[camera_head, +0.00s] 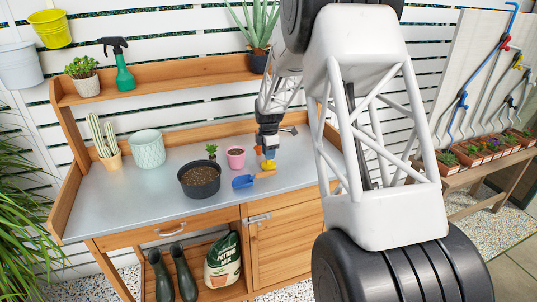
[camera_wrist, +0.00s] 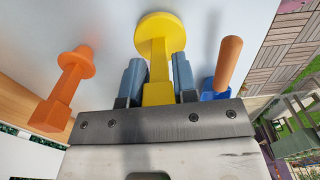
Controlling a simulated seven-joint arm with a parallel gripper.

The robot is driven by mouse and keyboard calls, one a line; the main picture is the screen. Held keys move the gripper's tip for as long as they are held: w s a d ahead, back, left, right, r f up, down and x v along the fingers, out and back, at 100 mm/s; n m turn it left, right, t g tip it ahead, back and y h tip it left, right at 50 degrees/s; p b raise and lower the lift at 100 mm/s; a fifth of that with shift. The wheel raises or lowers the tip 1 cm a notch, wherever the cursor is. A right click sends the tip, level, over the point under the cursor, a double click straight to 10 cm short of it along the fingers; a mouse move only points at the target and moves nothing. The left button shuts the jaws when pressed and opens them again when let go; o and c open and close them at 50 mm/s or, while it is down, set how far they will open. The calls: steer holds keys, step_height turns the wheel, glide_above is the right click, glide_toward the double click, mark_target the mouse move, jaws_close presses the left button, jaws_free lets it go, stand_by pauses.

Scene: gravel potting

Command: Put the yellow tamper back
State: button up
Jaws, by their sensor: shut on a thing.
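The yellow tamper (camera_wrist: 158,45) is between the two fingers of my gripper (camera_wrist: 157,85) in the wrist view, with its round disc pointing away from the wrist. My gripper (camera_head: 268,143) is shut on its stem. In the head view the yellow tamper (camera_head: 268,165) shows below the fingers, close to the grey worktop. I cannot tell whether its disc touches the worktop. An orange tamper (camera_wrist: 70,85) stands to the left in the wrist view, apart from my gripper.
A blue scoop (camera_head: 243,182) with a wooden handle lies just in front of the tamper. A back board and side board edge the worktop (camera_head: 120,200). Its front left is clear.

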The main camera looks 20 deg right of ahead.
steer(key=shift+f, duration=0.25)
steer(key=shift+f, duration=0.1)
steer(key=o, duration=0.9)
step_height(320, 180, up, 12)
steer(key=shift+r, duration=0.15)
stand_by(0.4)
stand_by(0.3)
